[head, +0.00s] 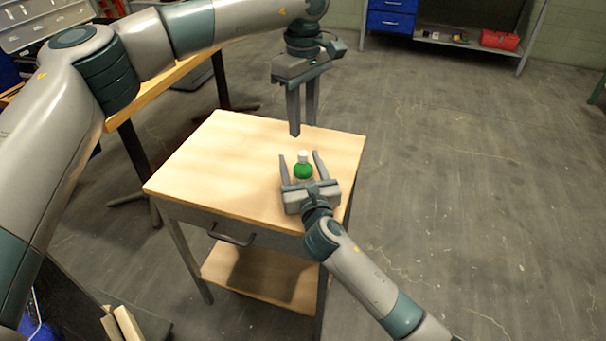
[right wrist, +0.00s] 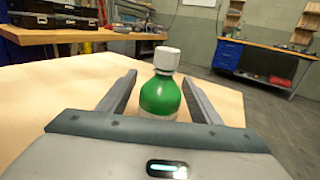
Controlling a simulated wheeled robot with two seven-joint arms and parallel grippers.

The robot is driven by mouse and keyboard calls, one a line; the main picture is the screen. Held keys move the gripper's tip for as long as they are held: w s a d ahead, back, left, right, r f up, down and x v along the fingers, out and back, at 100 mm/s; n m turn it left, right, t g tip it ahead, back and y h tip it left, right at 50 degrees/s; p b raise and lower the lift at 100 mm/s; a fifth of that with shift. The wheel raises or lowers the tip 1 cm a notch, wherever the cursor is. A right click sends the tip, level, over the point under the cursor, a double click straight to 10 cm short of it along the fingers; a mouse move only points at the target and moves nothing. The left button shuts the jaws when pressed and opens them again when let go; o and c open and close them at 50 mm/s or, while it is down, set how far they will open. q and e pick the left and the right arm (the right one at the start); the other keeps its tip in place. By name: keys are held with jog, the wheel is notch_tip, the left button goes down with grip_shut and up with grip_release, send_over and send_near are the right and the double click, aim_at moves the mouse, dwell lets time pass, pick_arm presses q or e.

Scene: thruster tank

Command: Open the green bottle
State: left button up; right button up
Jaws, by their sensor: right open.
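The green bottle (head: 303,171) stands upright on the wooden top of a small cart (head: 215,165). Its white cap (head: 303,156) is on. The bottle also shows in the right wrist view (right wrist: 160,97), with the cap (right wrist: 167,59) on top. My right gripper (head: 301,157) is open, with one finger on each side of the bottle and gaps visible beside it. My left gripper (head: 302,130) hangs above the far part of the cart top, fingers pointing down, beyond the bottle. Its two fingers appear apart with nothing between them.
The cart has a drawer handle (head: 232,238) and a lower shelf (head: 262,278). A workbench (head: 165,90) stands close behind on the left. A blue drawer cabinet (head: 391,15) and a red toolbox (head: 500,40) are at the back. The floor to the right is clear.

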aim_at(303, 153)
jog(key=shift+w, duration=0.25)
jog(key=c, duration=1.2)
pick_arm(q)
jog(key=shift+o, duration=0.4)
pick_arm(e)
grip_shut()
pick_arm(q)
jog(key=shift+o, duration=0.6)
notch_tip(303, 153, up, 4)
jog(key=n, duration=0.7)
jog(key=shift+r+n, duration=0.1)
jog(key=shift+n, duration=0.2)
notch_tip(303, 153, down, 12)
